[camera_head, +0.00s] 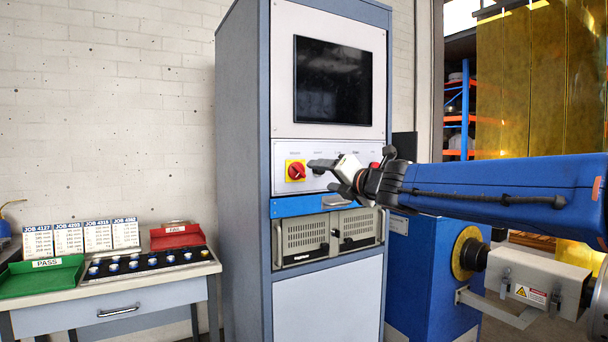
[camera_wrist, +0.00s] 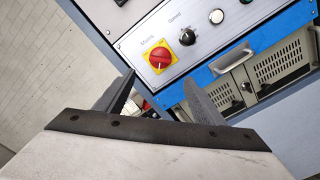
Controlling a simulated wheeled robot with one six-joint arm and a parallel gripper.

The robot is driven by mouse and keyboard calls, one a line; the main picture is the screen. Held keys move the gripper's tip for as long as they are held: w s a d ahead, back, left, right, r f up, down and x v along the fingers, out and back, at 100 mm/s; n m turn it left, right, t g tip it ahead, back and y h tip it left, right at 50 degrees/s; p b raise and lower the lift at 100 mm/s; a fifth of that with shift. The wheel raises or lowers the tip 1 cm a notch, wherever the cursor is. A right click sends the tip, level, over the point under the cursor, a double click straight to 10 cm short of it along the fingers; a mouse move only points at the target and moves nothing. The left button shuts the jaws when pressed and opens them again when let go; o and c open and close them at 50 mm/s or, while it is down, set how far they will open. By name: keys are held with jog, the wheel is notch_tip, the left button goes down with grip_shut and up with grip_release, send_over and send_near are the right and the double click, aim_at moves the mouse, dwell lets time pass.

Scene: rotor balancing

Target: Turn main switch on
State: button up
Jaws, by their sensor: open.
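The main switch is a red rotary knob on a yellow square plate, on the left of the cabinet's control panel; it shows in the head view (camera_head: 296,171) and in the wrist view (camera_wrist: 159,59), under the label "Mains". In the wrist view its red handle lies slanted in the tilted picture. My gripper (camera_head: 318,166) is just right of the switch in the head view. In the wrist view my gripper (camera_wrist: 160,82) has its two dark fingers apart, with nothing between them. The fingertips appear below the switch there, apart from it.
A black "Speed" knob (camera_wrist: 187,37) sits right of the switch. A blue strip (camera_head: 300,206) and vented units (camera_head: 306,238) lie below the panel. A dark screen (camera_head: 333,81) is above. A bench (camera_head: 117,299) with green and red trays stands left; a blue machine (camera_head: 428,270) stands right.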

aim_at(300, 172)
jog(key=x, duration=1.1)
jog(key=shift+w+a, duration=0.2)
jog(key=shift+w, duration=0.15)
jog(key=c, duration=1.1)
